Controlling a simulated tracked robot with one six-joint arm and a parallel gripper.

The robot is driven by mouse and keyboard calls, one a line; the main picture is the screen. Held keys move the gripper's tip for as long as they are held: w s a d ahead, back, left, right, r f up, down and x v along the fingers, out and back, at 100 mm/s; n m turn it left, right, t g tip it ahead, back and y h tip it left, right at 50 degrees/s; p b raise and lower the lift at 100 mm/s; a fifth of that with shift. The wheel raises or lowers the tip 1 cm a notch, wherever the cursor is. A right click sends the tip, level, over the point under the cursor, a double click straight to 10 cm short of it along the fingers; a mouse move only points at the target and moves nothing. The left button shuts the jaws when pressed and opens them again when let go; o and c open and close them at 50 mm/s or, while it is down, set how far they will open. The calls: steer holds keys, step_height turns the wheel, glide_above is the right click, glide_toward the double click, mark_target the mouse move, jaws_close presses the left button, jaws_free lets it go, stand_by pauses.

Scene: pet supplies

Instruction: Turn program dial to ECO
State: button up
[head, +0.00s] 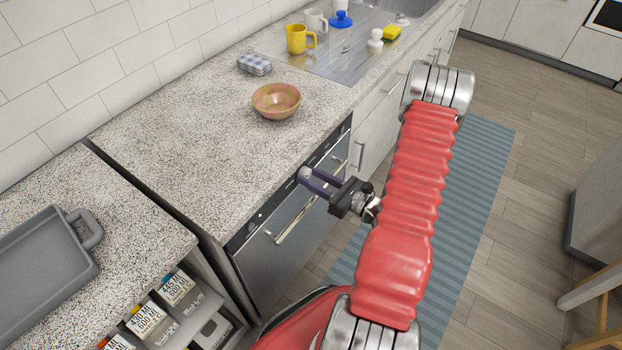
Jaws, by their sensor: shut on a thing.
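The dishwasher (265,268) stands under the counter, with its dark control panel along the top edge and a bar handle below. My gripper (311,178) reaches in from the right, and its two dark purple fingers are at the right part of that panel. The fingers are shut on a small light grey knob, the program dial (303,174), at their tips. The dial is small and partly covered by the fingers. Its pointer and the ECO mark cannot be made out.
A speckled counter (180,135) runs above the dishwasher, with a wooden bowl (276,101) and a folded checked cloth (254,64) on it. A yellow mug (299,39) stands near the sink. A grey tray (45,270) is at the left.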

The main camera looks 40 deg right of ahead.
steer(key=m, duration=0.3)
steer(key=shift+s+a+f+m, duration=0.1)
steer(key=shift+a+f+m, duration=0.05)
steer(key=shift+m, duration=0.15)
stand_by(0.4)
steer(key=o, duration=1)
steer(key=shift+o, duration=0.2)
steer(key=shift+s+d, duration=0.4)
steer(key=shift+s, duration=0.25)
steer(key=v, duration=1.2)
